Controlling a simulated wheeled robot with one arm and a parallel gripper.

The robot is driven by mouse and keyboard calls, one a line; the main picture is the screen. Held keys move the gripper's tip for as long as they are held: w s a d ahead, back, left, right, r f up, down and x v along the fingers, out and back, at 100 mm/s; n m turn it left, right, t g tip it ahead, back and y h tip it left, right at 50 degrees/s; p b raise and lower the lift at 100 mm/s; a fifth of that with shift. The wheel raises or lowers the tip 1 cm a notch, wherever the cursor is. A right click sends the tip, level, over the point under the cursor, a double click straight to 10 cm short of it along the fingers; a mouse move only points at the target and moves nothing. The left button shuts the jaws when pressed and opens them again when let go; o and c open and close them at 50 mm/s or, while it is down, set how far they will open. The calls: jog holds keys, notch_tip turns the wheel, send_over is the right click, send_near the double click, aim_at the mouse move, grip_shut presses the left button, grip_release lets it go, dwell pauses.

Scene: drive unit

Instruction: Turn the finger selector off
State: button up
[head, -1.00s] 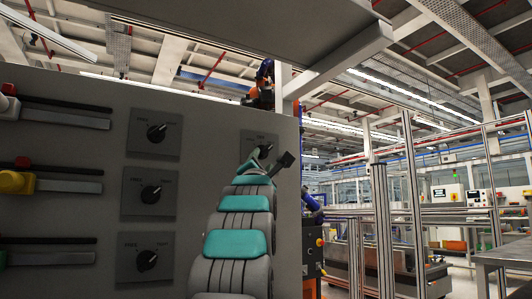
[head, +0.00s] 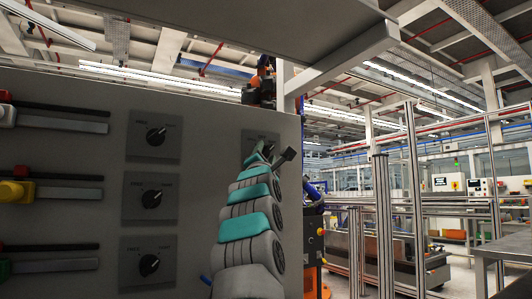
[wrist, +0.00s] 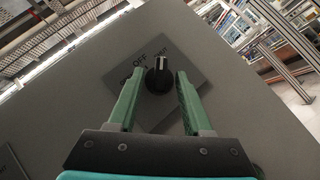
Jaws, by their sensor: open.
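The finger selector (wrist: 158,76) is a round black knob with a white mark on a dark square plate (wrist: 188,56). The word OFF shows above left of the knob in the wrist view, with other lettering too small to read for sure. The white mark points roughly up in that view. My gripper (wrist: 160,73) is open, with one green finger on each side of the knob. I cannot tell whether either finger touches it. In the head view, my gripper (head: 270,153) is at the upper right plate (head: 254,137) and hides most of its knob.
Several similar knobs sit in a column to the left, such as the top one (head: 156,136) and the middle one (head: 151,198). Coloured handles on slotted bars (head: 62,192) are at the far left. The grey panel (head: 205,110) ends just right of my arm. A ledge overhangs above.

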jog(key=shift+c, duration=0.2)
grip_shut()
dwell(0.4)
